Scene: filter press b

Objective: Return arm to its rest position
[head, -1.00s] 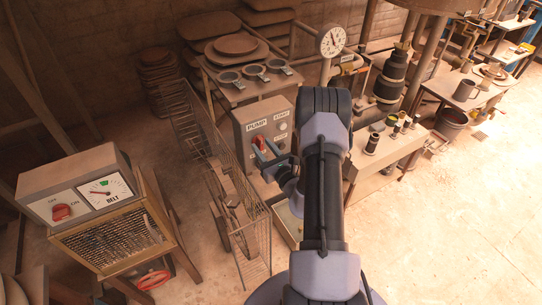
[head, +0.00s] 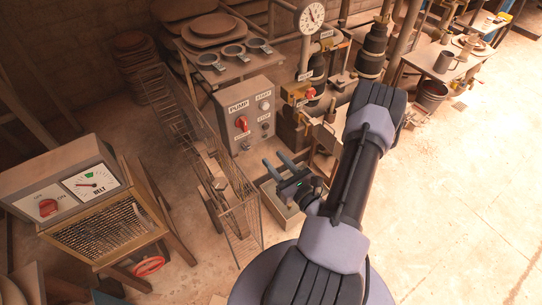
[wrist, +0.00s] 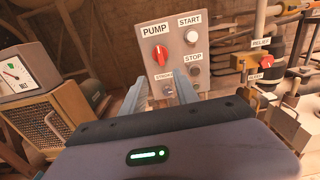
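My gripper (head: 273,158) is open and empty in the head view, its two blue-grey fingers parted. It is low and in front of the grey pump panel (head: 257,104), apart from it. My arm reaches up from the lower middle and folds back down toward the gripper. In the wrist view the two fingers (wrist: 159,90) show spread apart, with the panel beyond them. The panel's red pump knob (wrist: 159,56) stands upright, clear of the fingers. START and STOP buttons are on the panel's right side.
A wire mesh guard (head: 250,228) stands left of my gripper, around a belt drive. A belt control box (head: 71,183) is at the far left. Pipes with a red relief valve handle (head: 310,93) stand behind my arm. The floor at the right is clear.

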